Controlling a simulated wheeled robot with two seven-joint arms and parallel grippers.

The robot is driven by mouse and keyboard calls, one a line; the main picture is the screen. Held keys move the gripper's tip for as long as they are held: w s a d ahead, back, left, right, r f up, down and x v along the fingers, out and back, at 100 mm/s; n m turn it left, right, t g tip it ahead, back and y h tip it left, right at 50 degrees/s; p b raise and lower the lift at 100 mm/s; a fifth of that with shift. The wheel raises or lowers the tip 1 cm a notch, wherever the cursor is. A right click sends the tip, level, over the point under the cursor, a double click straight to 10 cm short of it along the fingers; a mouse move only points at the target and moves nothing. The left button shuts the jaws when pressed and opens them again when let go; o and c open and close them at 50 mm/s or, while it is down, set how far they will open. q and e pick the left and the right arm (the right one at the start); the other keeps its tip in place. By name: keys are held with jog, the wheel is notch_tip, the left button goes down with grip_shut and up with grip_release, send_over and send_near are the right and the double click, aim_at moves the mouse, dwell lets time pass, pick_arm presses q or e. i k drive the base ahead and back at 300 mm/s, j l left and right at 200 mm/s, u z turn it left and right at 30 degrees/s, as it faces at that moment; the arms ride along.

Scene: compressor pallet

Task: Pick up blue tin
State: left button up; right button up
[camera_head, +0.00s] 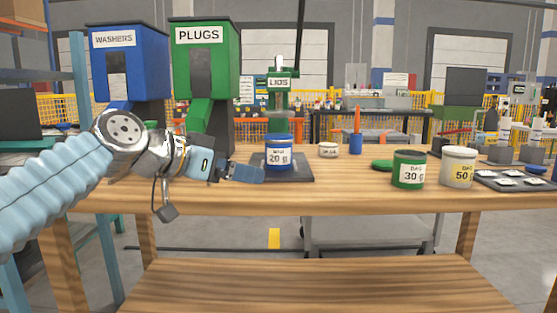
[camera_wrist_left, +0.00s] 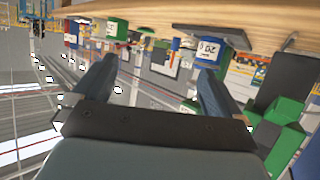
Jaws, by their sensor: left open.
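The blue tin (camera_head: 279,153) has a white label reading 20 g. It stands upright on the dark base plate (camera_head: 300,172) of the green press marked LIDS (camera_head: 281,82). My left gripper (camera_head: 243,171) is open and empty, just left of the tin and low over the bench. In the left wrist view the picture is upside down; the blue tin (camera_wrist_left: 222,46) shows beyond the tip of the right-hand finger, not between the fingers. That view shows the gripper (camera_wrist_left: 157,68) with its two fingers wide apart. My right gripper is out of view.
On the wooden bench (camera_head: 340,200), a green 30 g tin (camera_head: 409,170) and a white 50 g tin (camera_head: 458,168) stand to the right. A green WASHERS-side dispenser marked PLUGS (camera_head: 203,60) and a blue WASHERS dispenser (camera_head: 128,65) stand behind my left arm. The front middle is clear.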

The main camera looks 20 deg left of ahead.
aim_at(277, 155)
jog(key=i+j, duration=0.2)
jog(key=i, duration=0.25)
jog(key=i+j, duration=0.15)
jog(key=i, duration=0.25)
